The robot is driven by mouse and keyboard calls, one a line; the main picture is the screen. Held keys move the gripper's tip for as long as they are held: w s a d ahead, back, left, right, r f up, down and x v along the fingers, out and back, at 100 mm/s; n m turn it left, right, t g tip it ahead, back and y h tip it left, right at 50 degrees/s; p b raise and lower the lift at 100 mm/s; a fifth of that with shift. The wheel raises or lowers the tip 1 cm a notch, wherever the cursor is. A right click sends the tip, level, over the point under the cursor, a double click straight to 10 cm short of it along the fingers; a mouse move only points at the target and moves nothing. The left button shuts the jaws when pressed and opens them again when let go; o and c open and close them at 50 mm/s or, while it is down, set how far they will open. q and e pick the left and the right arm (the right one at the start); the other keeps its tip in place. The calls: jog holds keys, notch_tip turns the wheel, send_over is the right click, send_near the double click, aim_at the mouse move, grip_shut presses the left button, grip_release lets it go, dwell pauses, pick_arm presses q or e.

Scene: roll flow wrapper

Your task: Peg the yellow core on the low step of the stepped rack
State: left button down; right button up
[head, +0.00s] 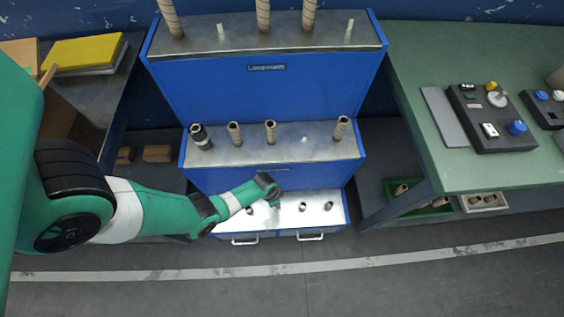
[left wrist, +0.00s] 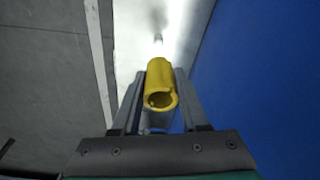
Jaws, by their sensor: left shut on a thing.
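The yellow core (left wrist: 161,84) is a hollow tube between the two fingers of my left gripper (left wrist: 158,105), its open end facing the wrist camera. In the head view my left gripper (head: 274,203) is over the low step (head: 318,219) of the blue stepped rack (head: 265,95); the arm hides part of that step, and I cannot make out the core there. In the left wrist view a small pale peg (left wrist: 158,38) stands on the low step beyond the core. I cannot tell how high the core is above the step. My right gripper is out of view.
The middle step (head: 305,150) holds several brown cores, one with a dark sleeve (head: 200,137). The top step (head: 290,32) holds tall cores and bare pegs. A green table (head: 490,170) with control boxes stands at right. Floor in front is clear.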

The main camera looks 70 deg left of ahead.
pick_arm(q)
jog(key=shift+s+f+b, duration=0.2)
jog(key=shift+f+b, duration=0.35)
jog(key=shift+f, duration=0.4)
notch_tip(320, 180, down, 4)
jog(key=b, duration=0.3)
jog(key=shift+r+b, duration=0.1)
jog(key=shift+b, duration=0.3)
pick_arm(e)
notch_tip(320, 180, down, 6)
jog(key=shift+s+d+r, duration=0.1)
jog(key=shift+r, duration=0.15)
pick_arm(q)
jog(key=shift+f+b, duration=0.3)
jog(key=shift+f, duration=0.05)
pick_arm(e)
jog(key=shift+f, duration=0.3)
pick_arm(q)
jog(key=shift+f+b, duration=0.6)
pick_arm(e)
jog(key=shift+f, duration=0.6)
pick_arm(q)
jog(key=shift+f+b, duration=0.95)
jog(key=shift+f, duration=0.1)
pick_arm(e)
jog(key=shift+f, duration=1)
